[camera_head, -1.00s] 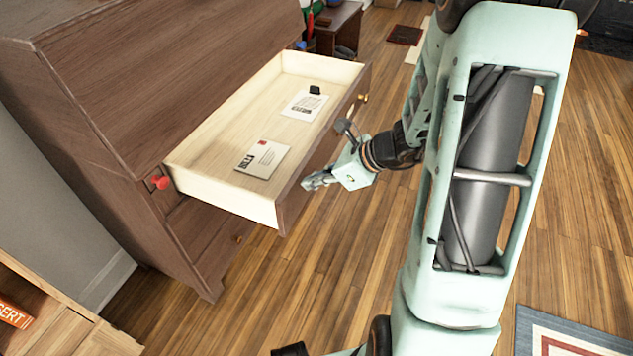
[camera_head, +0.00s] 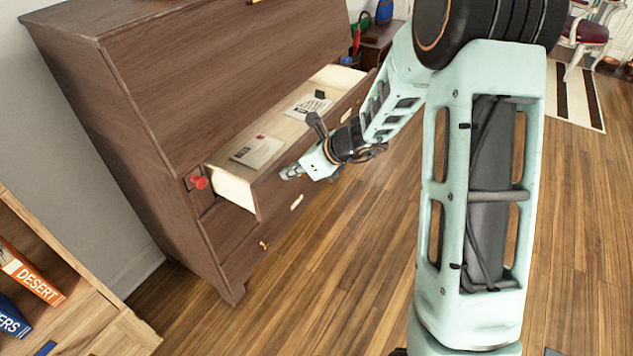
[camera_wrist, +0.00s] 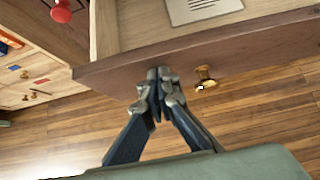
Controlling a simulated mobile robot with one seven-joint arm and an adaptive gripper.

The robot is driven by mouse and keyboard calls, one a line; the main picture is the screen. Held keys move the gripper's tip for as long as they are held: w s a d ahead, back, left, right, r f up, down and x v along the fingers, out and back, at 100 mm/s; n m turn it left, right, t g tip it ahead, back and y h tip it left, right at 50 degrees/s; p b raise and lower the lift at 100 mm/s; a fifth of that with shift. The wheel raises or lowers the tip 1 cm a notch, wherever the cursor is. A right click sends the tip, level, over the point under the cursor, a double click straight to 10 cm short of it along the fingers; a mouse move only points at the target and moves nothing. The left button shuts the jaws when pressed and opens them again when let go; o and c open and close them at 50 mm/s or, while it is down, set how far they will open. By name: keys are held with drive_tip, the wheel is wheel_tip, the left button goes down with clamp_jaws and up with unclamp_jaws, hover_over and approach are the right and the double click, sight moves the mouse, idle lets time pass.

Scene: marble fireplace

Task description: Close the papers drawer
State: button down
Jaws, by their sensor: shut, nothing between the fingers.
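The papers drawer (camera_head: 229,188) is partly open in the brown wooden dresser, its pale inside showing. An envelope (camera_head: 257,151) and a printed paper (camera_head: 305,107) with a small dark object lie in it. My gripper (camera_head: 284,175) is shut and empty, with its fingertips at the drawer's front panel near its left end. In the wrist view, the fingertips (camera_wrist: 158,73) meet or nearly meet the dark front panel (camera_wrist: 235,55), left of a brass knob (camera_wrist: 205,77). Whether they touch it is hard to tell.
A red knob (camera_head: 199,182) is on the dresser (camera_head: 150,110) beside the drawer. A lower drawer with a brass knob (camera_head: 264,245) is below. A bookshelf with books (camera_head: 33,275) stands at lower left. The wooden floor (camera_head: 330,270) in front is clear.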

drive_tip(key=w+a+p, duration=0.4)
drive_tip(key=w+a, duration=0.5)
drive_tip(key=a, duration=0.3)
drive_tip(key=shift+a+r+p, duration=0.15)
drive_tip(key=shift+a+p, duration=0.15)
drive_tip(key=shift+p, duration=0.05)
drive_tip(key=shift+w+a+r, duration=0.1)
drive_tip(key=shift+w, duration=0.05)
